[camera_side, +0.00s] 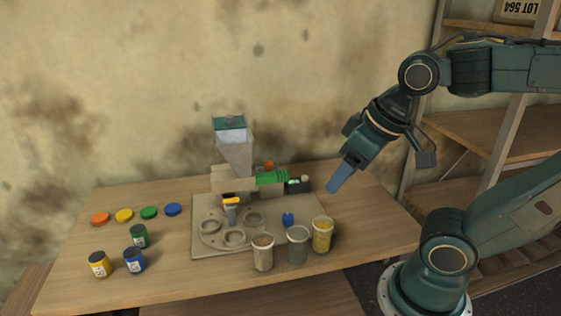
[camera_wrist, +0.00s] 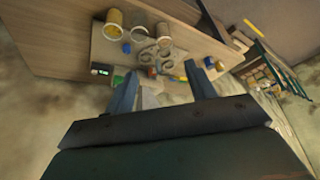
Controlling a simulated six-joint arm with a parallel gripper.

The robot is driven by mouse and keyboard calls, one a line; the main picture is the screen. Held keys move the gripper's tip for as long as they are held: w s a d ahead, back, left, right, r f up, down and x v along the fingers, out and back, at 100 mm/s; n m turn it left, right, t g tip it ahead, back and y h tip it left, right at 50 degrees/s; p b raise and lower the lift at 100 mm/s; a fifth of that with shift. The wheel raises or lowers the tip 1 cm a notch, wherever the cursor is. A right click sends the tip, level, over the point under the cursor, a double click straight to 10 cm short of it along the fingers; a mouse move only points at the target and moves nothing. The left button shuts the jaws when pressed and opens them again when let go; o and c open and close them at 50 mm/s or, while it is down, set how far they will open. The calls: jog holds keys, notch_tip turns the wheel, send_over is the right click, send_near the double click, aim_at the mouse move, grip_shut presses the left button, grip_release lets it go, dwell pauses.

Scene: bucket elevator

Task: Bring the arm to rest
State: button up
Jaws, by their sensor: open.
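My gripper (camera_side: 340,177) hangs in the air above the right end of the wooden table in the side view, its fingers pointing down and to the left. In the wrist view my gripper (camera_wrist: 163,85) shows two fingers apart with nothing held between them. My arm is folded back over its base at the right. The gripper touches nothing on the table.
A hopper machine (camera_side: 236,155) with a green part stands on a board (camera_side: 203,242) at mid table. Cups (camera_side: 298,245) stand at the front right. Jars (camera_side: 135,260) and coloured lids (camera_side: 124,215) sit at the left. Shelves (camera_side: 480,130) stand behind my arm.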

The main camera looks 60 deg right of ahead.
jog(key=shift+s+r+n, duration=0.4)
jog(key=shift+s+r, duration=0.05)
jog(key=shift+s, duration=0.1)
